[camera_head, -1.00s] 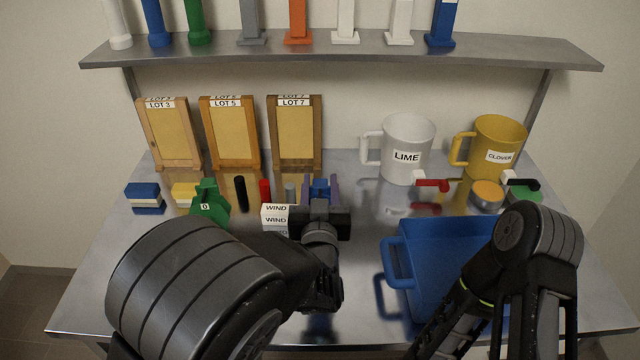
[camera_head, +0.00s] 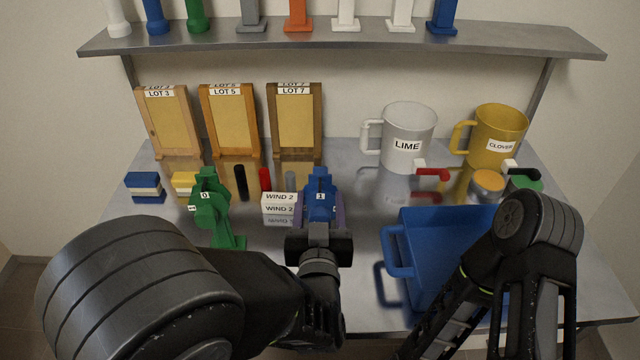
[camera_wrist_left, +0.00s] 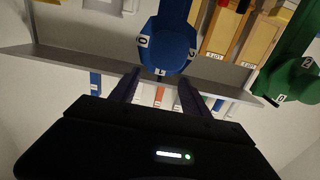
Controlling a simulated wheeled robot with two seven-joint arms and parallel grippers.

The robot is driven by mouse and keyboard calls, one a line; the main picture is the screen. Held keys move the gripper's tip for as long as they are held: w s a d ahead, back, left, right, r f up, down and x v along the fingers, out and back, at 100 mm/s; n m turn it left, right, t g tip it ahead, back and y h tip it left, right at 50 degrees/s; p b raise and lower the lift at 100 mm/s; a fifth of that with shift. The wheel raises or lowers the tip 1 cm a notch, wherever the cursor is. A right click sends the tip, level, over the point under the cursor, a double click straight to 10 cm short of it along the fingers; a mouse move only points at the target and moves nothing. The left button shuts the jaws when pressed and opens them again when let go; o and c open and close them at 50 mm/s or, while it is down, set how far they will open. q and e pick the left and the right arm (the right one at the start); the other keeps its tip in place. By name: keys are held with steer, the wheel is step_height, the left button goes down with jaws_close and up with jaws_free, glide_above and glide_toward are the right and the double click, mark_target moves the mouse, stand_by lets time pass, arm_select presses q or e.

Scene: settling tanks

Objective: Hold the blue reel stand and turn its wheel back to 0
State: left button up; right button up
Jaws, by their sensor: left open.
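The blue reel stand (camera_head: 320,184) stands upright mid-table, with a white label reading 1 facing me. Its blue wheel (camera_wrist_left: 166,48) shows in the left wrist view with several number labels, among them 0 and 2. My left gripper (camera_head: 320,222) is open in front of the stand. Its purple fingers lie to either side of the blue stand in the head view; in the left wrist view the open fingers (camera_wrist_left: 158,90) point towards the wheel. I cannot tell whether they touch it. The stand's lower part is hidden behind the gripper. My right gripper is out of view.
A green reel stand (camera_head: 208,205) labelled 0 is close to the left. White blocks marked WIND 2 (camera_head: 279,209) sit between the two stands. A blue tray (camera_head: 397,258) lies to the right. LIME (camera_head: 408,140) and CLOVER (camera_head: 500,135) jugs stand behind.

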arm_select(q)
steer(key=s, duration=0.4)
steer(key=s+d+f+m+h, duration=0.35)
steer(key=d+f+m, duration=0.25)
steer(key=f, duration=0.3)
steer(key=w+a+f+n+y, duration=0.1)
steer(key=w+a+n, duration=0.1)
steer(key=w+a+f+n+y, duration=0.1)
steer(key=w+a+n, duration=0.1)
steer(key=w+a+f+n+y, duration=0.1)
steer(key=w+a+f+n, duration=0.1)
steer(key=shift+w+y, duration=0.15)
steer(key=shift+y, duration=0.1)
steer(key=shift+w, duration=0.1)
steer(key=shift+w, duration=3.35)
